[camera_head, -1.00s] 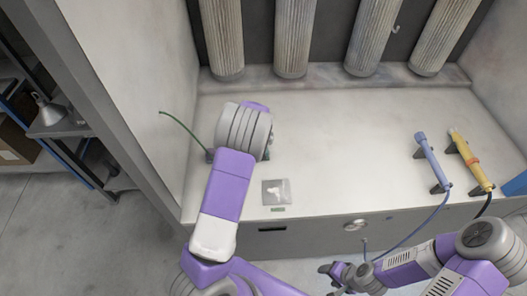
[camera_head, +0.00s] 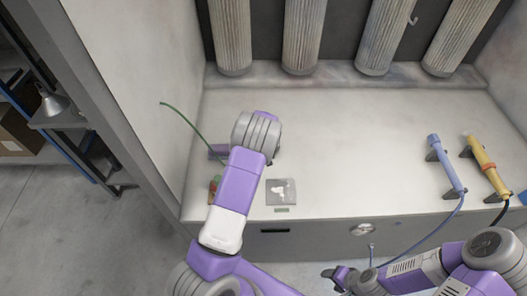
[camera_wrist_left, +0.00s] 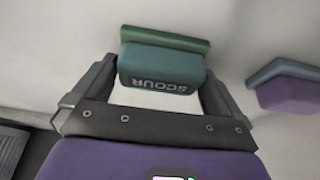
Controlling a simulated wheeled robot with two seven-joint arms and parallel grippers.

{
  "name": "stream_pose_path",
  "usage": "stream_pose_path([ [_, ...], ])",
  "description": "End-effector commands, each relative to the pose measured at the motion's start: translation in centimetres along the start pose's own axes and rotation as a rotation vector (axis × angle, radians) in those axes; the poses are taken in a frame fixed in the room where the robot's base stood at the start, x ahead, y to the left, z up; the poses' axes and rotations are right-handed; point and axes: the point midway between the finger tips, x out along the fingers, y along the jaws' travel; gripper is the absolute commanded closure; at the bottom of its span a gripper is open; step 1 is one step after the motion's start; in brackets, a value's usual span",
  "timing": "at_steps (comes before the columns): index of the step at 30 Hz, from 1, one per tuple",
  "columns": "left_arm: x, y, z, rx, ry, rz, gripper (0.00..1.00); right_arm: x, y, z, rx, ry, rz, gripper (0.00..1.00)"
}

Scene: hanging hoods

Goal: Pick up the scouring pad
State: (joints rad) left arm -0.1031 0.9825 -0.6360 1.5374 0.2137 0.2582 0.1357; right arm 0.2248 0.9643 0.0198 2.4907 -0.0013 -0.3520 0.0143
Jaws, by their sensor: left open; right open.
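The scouring pad (camera_wrist_left: 162,68) is a teal-green block with a darker green layer and the word SCOUR, upside down in the left wrist view. My left gripper (camera_wrist_left: 158,82) is open, with one finger on either side of the pad's near part. I cannot tell whether either finger touches it. In the head view the left gripper is hidden behind my left arm, and I cannot make out the pad for certain. My right gripper (camera_head: 335,279) is open and empty in front of the bench's front edge.
A purple block (camera_wrist_left: 290,88) lies right of the pad in the left wrist view. A small red and green item (camera_head: 214,187) lies beside my left arm. The bench middle (camera_head: 350,140) is clear.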

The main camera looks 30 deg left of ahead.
Motion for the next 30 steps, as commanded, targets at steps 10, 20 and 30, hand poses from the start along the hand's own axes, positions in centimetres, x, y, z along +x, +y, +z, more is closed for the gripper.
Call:
stream_pose_path([
  [10, 0.0, 0.0, 0.0, 0.000, 0.000, 0.000, 0.24, 0.0, 0.0, 0.0, 0.000, 0.000, 0.000, 0.42],
  [20, 0.0, 0.0, 0.0, 0.000, -0.001, 0.000, 0.38, 0.0, 0.0, 0.0, 0.000, 0.000, 0.000, 0.42],
  [30, -3.5, 0.1, -1.5, 0.001, 0.004, 0.003, 0.38, -0.5, -0.2, 0.0, 0.000, 0.000, 0.000, 0.42],
])
